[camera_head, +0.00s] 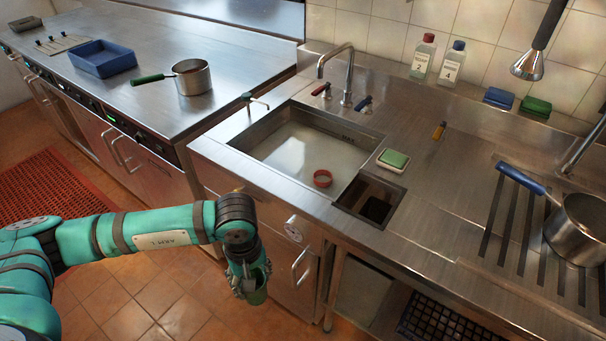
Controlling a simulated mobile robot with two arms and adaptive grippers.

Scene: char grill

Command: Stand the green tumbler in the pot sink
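The green tumbler (258,295) is in my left gripper (249,279), with its lower part showing below the fingers. The fingers close around it and hide much of it. Gripper and tumbler hang in front of the cabinet below the counter, outside the sink and lower than its rim. The pot sink (262,150) is the large steel basin in the counter, up and to the right of the gripper. My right gripper is not in view.
A small, deep basin (385,190) adjoins the sink's right side. A tall faucet (349,72) stands behind the sink. A green sponge (395,158) sits on a dish to the right. A pot (582,228) stands on the ribbed drainer. The sink's left and middle floor is clear.

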